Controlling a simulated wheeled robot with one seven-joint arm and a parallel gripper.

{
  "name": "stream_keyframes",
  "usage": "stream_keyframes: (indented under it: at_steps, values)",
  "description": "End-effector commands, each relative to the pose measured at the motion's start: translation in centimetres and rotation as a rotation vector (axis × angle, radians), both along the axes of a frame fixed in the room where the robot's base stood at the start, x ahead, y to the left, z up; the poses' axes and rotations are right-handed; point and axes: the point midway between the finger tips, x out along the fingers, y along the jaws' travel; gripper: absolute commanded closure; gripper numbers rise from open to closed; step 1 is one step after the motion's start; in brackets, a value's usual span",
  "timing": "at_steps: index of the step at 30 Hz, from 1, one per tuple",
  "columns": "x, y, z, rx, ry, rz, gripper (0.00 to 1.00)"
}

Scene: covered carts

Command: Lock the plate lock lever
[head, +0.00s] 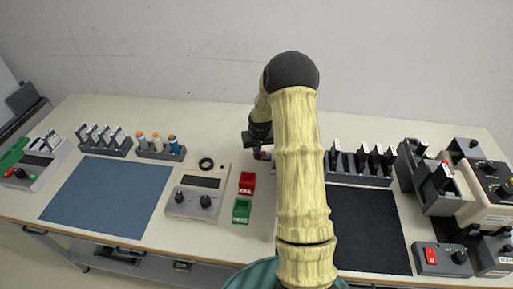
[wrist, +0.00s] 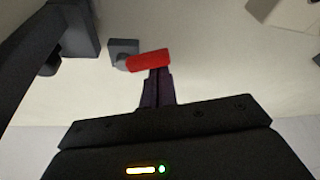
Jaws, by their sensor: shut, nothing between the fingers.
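A red lever (wrist: 148,60) joins a small grey block (wrist: 122,46) in the wrist view; I take it to be the plate lock lever. It lies nearly level in that picture. My gripper (wrist: 159,73) is shut and empty, its fingertips right at the red lever's lower edge; I cannot tell whether they touch. In the head view my gripper (head: 260,149) is low over the back of the table, left of my arm. Only a bit of red shows beneath it there, and my arm hides the area to its right.
Red (head: 247,182) and green (head: 242,211) bins stand in front of my gripper, with a grey device with knobs (head: 194,192) to their left. Right of my arm are a dark mat (head: 368,232) and a rack (head: 358,174). A blue mat (head: 107,200) lies bare at left.

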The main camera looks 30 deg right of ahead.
Motion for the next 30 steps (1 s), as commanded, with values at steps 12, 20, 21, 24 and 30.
stream_keyframes:
  at_steps: [12, 20, 21, 24, 30]
  values:
    - [-0.5, 0.2, -0.2, 0.001, 0.002, -0.001, 1.0]
    - [-1.1, 0.4, -0.2, 0.0, 0.002, -0.001, 1.0]
    - [-1.2, 0.5, -0.2, 0.001, 0.002, -0.001, 1.0]
    - [-1.4, 0.5, -0.1, 0.001, 0.001, -0.001, 1.0]
    - [-1.6, 0.5, -0.1, 0.001, 0.001, -0.001, 1.0]
